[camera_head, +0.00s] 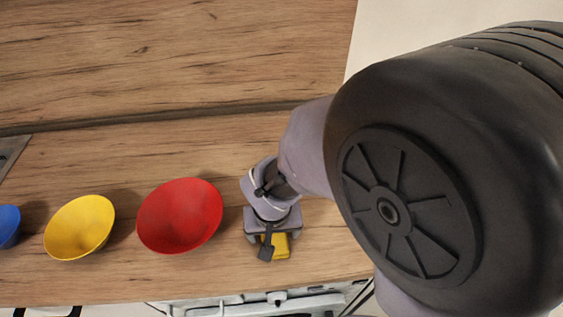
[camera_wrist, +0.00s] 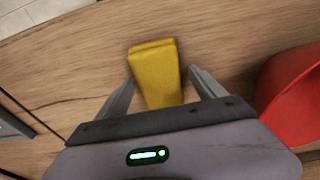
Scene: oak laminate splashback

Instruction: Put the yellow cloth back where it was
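The yellow cloth (camera_wrist: 156,72) is a folded, block-like piece lying on the wooden counter. In the wrist view it lies between the two fingers of my gripper (camera_wrist: 160,92), with a gap visible on each side near the fingertips. The fingers are apart. In the head view the cloth (camera_head: 281,247) shows only in part below my gripper (camera_head: 270,240), to the right of the red bowl. The gripper hides the rest of it. I cannot tell how high the fingertips are above the counter.
The red bowl (camera_head: 180,216) stands close to the left of my gripper, and at the right edge of the wrist view (camera_wrist: 296,100). A yellow bowl (camera_head: 79,228) and a blue bowl (camera_head: 8,226) stand farther left. The counter's front edge is near the cloth. Bare counter (camera_head: 110,160) lies behind the bowls.

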